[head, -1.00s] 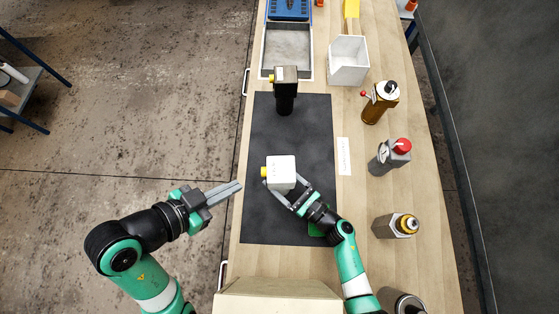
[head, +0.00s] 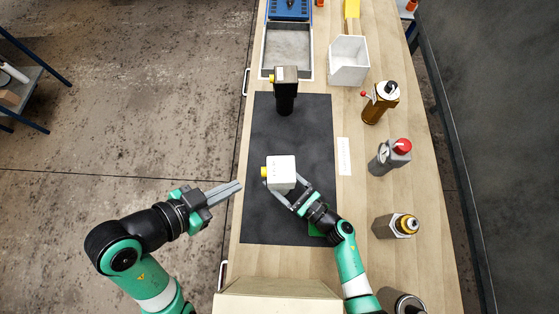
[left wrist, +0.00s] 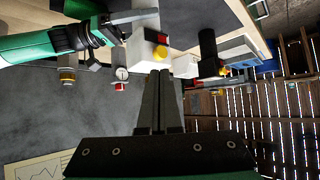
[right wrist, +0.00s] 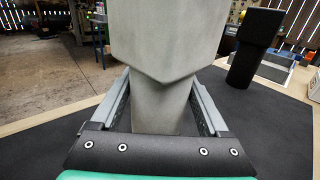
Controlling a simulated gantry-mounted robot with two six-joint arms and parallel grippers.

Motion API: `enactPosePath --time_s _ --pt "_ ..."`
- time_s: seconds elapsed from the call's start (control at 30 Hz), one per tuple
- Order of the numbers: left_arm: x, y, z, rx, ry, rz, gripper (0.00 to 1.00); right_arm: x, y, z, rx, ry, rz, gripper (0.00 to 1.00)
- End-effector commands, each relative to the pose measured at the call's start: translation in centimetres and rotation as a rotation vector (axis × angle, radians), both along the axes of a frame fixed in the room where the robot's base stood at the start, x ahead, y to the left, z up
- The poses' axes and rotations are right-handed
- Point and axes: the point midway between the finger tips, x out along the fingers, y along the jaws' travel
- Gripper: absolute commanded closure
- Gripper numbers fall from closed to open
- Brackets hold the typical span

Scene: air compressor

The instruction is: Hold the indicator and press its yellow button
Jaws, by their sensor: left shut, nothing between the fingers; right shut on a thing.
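The white box-shaped indicator (head: 282,172) is over the black mat, its yellow button (head: 264,172) facing left. My right gripper (head: 278,190) is shut on its narrower lower part, which shows between the fingers in the right wrist view (right wrist: 160,108). My left gripper (head: 240,185) is shut and empty, left of the button and apart from it. In the left wrist view its closed fingers (left wrist: 160,76) point towards the white indicator (left wrist: 142,42), with the yellow button (left wrist: 162,52) and a red part (left wrist: 162,38) on its face.
A black device with a yellow button (head: 285,90) stands at the mat's far end. Several bottle-like devices, including a red-topped one (head: 390,156), line the table's right side. A white bin (head: 348,60) and grey tray (head: 264,50) lie beyond. The mat (head: 270,225) is otherwise largely clear.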

Motion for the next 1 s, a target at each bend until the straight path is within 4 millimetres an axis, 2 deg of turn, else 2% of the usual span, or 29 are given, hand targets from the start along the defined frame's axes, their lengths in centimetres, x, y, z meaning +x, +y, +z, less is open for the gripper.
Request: enactPosePath --time_s 0.13,0.23,0.37,0.5,0.57,0.67,0.73,0.83,0.9,1.0 --pt "0.1 0.0 0.1 0.024 -0.031 -0.028 1.0 0.0 0.0 0.0 0.001 -0.001 0.0 1.0" --pt "0.5 -0.3 0.7 0.076 -0.135 -0.108 1.0 0.0 0.0 0.0 0.001 -0.001 0.0 1.0" --pt "1.6 -1.8 1.6 0.139 -0.366 -0.301 1.0 0.0 0.0 0.0 0.001 -0.001 0.0 1.0" --pt "3.0 -2.8 1.1 0.161 -0.633 -0.468 1.0 0.0 0.0 0.0 0.001 -0.001 0.0 1.0" --pt "3.7 -2.2 0.3 0.157 -0.734 -0.483 1.0 0.0 0.0 0.0 0.001 -0.001 0.0 1.0" --pt "5.0 0.5 -2.0 0.146 -0.862 -0.413 1.0 0.0 0.0 0.0 0.001 -0.001 0.0 1.0" --pt "5.4 2.7 -3.8 0.119 -0.868 -0.326 1.0 0.0 0.0 0.0 0.001 -0.001 0.0 1.0" --pt "5.0 4.8 -5.9 0.067 -0.811 -0.236 1.0 0.0 0.0 0.0 0.001 -0.001 0.0 1.0" --pt "4.7 5.8 -6.7 0.064 -0.788 -0.203 1.0 0.0 0.0 0.0 0.001 -0.001 0.0 1.0" --pt "4.6 6.8 -7.0 0.072 -0.78 -0.177 1.0 0.0 0.0 0.0 0.001 -0.001 0.0 1.0"
